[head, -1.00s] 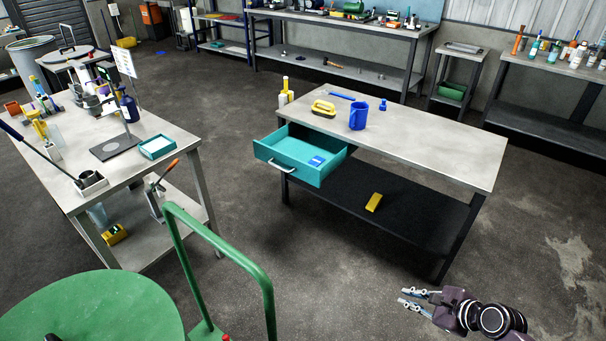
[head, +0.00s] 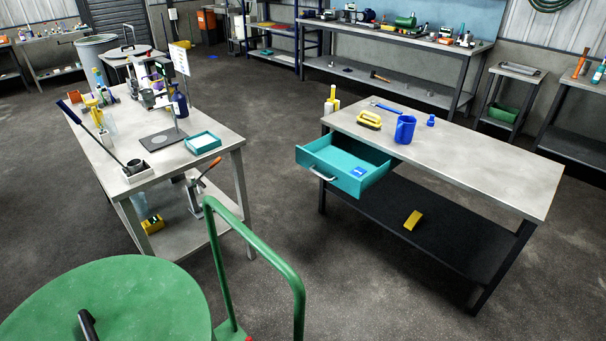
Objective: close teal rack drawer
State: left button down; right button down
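The teal drawer (head: 344,164) is pulled out from under the top of the table at the centre right. Its front panel carries a pale handle (head: 323,174) and faces the lower left. A small blue item (head: 358,171) lies inside it. Neither of my grippers is in the head view, so their state is hidden.
A green drum lid (head: 110,305) and a green tube frame (head: 268,250) stand in the foreground. A cluttered workbench (head: 215,135) is at the left. A blue jug (head: 404,130) stands on the drawer's table (head: 480,165). Bare floor (head: 275,130) lies between the two tables.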

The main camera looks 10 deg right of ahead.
aim_at(331, 157)
jog(key=i+l+u, duration=0.15)
jog(key=l+u, duration=0.2)
jog(key=i+l+u, duration=0.1)
jog(key=l+u, duration=0.25)
jog(key=l, duration=0.15)
jog(key=l+u, duration=0.3)
jog(key=l, duration=0.15)
